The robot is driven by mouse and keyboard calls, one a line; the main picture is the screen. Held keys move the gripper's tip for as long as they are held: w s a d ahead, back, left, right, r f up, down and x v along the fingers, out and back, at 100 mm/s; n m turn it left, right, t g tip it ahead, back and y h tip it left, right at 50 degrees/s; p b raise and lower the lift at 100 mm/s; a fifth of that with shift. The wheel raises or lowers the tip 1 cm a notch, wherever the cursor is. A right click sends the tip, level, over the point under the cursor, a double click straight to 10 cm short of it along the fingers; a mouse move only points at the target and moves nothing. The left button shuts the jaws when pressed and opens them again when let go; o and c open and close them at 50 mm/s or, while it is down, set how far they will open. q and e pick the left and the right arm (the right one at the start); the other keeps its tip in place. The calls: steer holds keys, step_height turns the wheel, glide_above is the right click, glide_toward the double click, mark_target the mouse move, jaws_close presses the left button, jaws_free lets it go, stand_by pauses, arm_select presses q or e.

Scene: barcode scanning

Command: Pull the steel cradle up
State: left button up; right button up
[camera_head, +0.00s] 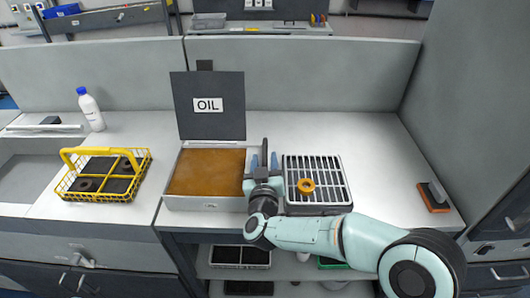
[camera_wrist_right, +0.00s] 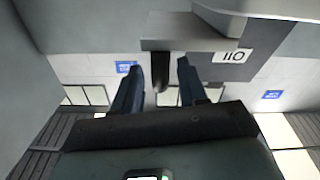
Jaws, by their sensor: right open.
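My right gripper (camera_head: 264,162) is open at the right edge of the oil tank (camera_head: 208,203). Its two blue fingers stand apart on either side of a dark upright handle (camera_head: 265,148), which looks like the steel cradle's. In the right wrist view the same handle (camera_wrist_right: 161,72) shows between the fingertips (camera_wrist_right: 160,75), with visible gaps. I cannot tell the cradle's body; brown oil (camera_head: 206,172) fills the tank and may hide it. The tank's dark lid (camera_head: 208,125), labelled OIL, stands open behind. My left gripper is not in view.
A slatted drain tray (camera_head: 334,208) with an orange ring (camera_head: 306,185) is right of the gripper. A yellow wire basket (camera_head: 71,164) with dark rings and a white bottle (camera_head: 91,110) stand left. A brush-like block (camera_head: 434,197) lies far right. The counter behind the tray is clear.

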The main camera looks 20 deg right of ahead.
steer(key=shift+x, duration=1.7)
jaws_close()
step_height(320, 180, up, 7)
steer(key=p, duration=0.4)
steer(key=shift+p, duration=0.35)
steer(key=shift+d+f, duration=0.1)
jaws_free()
steer(key=shift+f, duration=0.15)
